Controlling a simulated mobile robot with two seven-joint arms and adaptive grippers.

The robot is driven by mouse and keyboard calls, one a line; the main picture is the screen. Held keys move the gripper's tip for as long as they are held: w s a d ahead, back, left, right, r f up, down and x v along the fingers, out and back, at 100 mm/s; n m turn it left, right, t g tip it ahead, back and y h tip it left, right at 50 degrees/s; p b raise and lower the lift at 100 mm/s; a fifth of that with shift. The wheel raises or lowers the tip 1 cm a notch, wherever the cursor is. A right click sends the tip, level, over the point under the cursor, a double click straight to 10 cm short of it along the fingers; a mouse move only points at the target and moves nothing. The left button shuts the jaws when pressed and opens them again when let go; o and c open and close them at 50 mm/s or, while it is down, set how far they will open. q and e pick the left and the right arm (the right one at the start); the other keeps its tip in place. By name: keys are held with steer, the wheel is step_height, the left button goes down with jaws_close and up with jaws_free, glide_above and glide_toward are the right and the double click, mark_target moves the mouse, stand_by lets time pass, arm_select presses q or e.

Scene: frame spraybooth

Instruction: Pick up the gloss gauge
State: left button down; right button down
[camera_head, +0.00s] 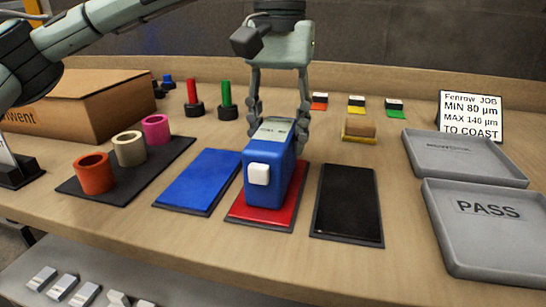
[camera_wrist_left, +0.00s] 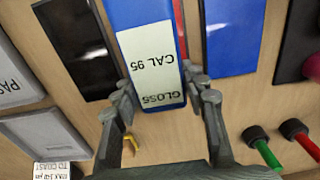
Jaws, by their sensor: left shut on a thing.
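The gloss gauge (camera_head: 268,175) is a blue box with a white button on its front and a pale label on top. In the left wrist view the gauge (camera_wrist_left: 176,98) has a label that reads GLOSS CAL 95. It is upright over the red panel (camera_head: 244,218); I cannot tell whether it touches the panel. My left gripper (camera_head: 279,128) comes down from above with its fingers on both sides of the gauge, shut on it. In the left wrist view the fingers (camera_wrist_left: 165,105) flank its label end. My right gripper is not in view.
A blue panel (camera_head: 200,182) and a black panel (camera_head: 348,205) lie beside the red one. Colored rings stand on a dark mat (camera_head: 168,157) at left. A PASS tray (camera_head: 480,252) and another grey tray (camera_head: 457,165) are at right. A cardboard box (camera_head: 112,112) is back left.

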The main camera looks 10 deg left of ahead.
arm_select(q)
steer(key=shift+r, duration=0.15)
